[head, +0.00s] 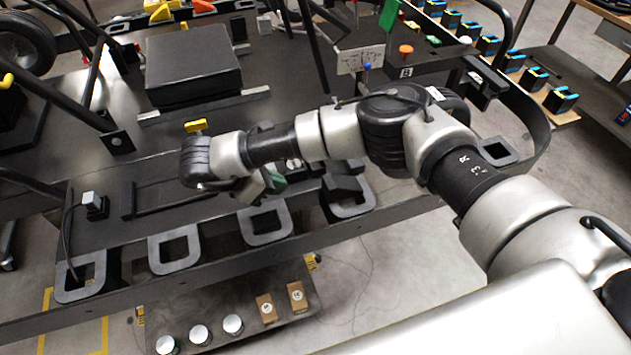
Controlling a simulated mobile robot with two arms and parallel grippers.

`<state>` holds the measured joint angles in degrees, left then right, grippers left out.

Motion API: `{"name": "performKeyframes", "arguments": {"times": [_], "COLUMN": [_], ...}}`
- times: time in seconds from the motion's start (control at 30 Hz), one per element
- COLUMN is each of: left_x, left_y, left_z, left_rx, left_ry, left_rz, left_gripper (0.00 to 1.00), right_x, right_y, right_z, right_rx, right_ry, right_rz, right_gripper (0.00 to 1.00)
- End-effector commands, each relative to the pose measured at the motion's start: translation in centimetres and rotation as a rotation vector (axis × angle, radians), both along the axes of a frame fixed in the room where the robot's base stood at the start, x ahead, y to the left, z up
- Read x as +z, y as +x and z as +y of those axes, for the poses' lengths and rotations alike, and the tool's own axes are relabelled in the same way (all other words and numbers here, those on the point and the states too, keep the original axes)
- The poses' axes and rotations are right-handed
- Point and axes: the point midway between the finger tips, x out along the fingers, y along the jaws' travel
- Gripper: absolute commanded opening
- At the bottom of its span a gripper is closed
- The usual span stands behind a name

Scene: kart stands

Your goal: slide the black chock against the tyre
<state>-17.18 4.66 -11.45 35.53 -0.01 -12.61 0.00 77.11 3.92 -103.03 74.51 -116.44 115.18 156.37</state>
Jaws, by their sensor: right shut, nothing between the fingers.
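A black tyre (22,45) shows at the upper left, cut off by the picture's edge. Below it at the left edge is a dark block (14,112) with a yellow piece above it. It may be the black chock, but it is partly out of view and I cannot tell whether it touches the tyre. My right arm reaches in from the lower right across the kart frame. My right gripper (262,187) is shut and empty above the frame's near side rail, well to the right of the tyre. My left gripper is not in view.
A black box-shaped pad (192,65) sits on the kart floor. Dark tubes of the frame rise around it. A low shelf (285,328) with white round pieces and brown boxes stands in front.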

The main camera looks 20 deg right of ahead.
Motion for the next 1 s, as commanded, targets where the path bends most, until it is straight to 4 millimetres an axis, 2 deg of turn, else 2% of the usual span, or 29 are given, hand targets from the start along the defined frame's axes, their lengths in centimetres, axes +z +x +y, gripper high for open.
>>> {"name": "performKeyframes", "arguments": {"times": [0.1,0.3,0.4,0.6,1.0], "left_x": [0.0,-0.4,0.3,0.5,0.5], "left_y": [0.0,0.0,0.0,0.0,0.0], "left_z": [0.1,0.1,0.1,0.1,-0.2], "left_rx": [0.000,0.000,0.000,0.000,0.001], "left_ry": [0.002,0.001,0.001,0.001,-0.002], "left_rz": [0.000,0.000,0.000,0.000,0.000], "left_gripper": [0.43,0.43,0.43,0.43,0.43], "right_x": [-2.1,-5.1,-4.5,-4.5,-4.6], "right_y": [0.1,0.3,0.6,0.8,0.9], "right_z": [-2.0,-4.9,-6.6,-8.3,-8.6], "right_rx": [-0.004,-0.004,-0.003,0.000,0.001], "right_ry": [0.001,0.000,0.001,0.001,0.001], "right_rz": [0.006,0.006,0.003,0.002,0.002], "right_gripper": [0.00,0.00,0.00,0.00,0.00]}}
